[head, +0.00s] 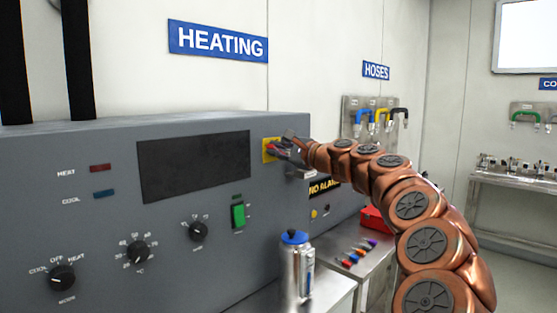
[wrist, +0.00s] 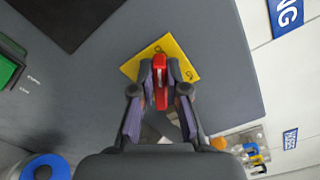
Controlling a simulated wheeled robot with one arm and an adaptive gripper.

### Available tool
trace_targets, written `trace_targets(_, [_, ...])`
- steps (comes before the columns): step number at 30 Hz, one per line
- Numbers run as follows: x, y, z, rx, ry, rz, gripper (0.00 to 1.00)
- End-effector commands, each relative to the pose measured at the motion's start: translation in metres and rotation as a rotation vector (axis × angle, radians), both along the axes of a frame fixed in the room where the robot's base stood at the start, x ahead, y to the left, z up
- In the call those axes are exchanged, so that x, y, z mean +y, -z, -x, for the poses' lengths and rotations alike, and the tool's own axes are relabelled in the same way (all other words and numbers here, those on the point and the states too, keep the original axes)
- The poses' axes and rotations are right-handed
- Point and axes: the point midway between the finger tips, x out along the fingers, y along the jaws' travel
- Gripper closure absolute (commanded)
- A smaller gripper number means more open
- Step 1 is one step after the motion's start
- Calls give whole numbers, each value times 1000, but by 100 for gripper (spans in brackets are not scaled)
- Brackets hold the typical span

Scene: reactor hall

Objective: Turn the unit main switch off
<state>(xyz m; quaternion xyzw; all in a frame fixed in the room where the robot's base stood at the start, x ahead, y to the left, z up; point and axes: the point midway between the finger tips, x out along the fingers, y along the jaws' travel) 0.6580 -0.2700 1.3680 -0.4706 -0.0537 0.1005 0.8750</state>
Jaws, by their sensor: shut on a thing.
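The unit main switch is a red handle (wrist: 160,80) on a yellow square plate (wrist: 183,60) on the grey panel front. In the head view the yellow plate (head: 267,150) is at the panel's upper right, partly hidden by my gripper (head: 283,147). In the wrist view my gripper (wrist: 160,92) has its two fingers closed on either side of the red handle. Marks show on the plate at either side of the handle, too small to read surely.
A green rocker switch (head: 238,214), a dark display (head: 194,166) and several black knobs (head: 137,252) are on the panel. A blue-capped bottle (head: 295,265) stands in front of it. Hoses (head: 380,118) hang behind my arm.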

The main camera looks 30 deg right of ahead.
Motion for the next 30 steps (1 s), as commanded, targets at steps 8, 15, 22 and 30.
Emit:
trace_targets(8, [2, 8, 0, -61, 2, 249, 100])
trace_targets(15, [3, 10, 0, -100, -1, 423, 100])
trace_targets(22, [2, 10, 0, -124, 2, 529, 100])
trace_targets(30, [3, 9, 0, -134, -2, 580, 100])
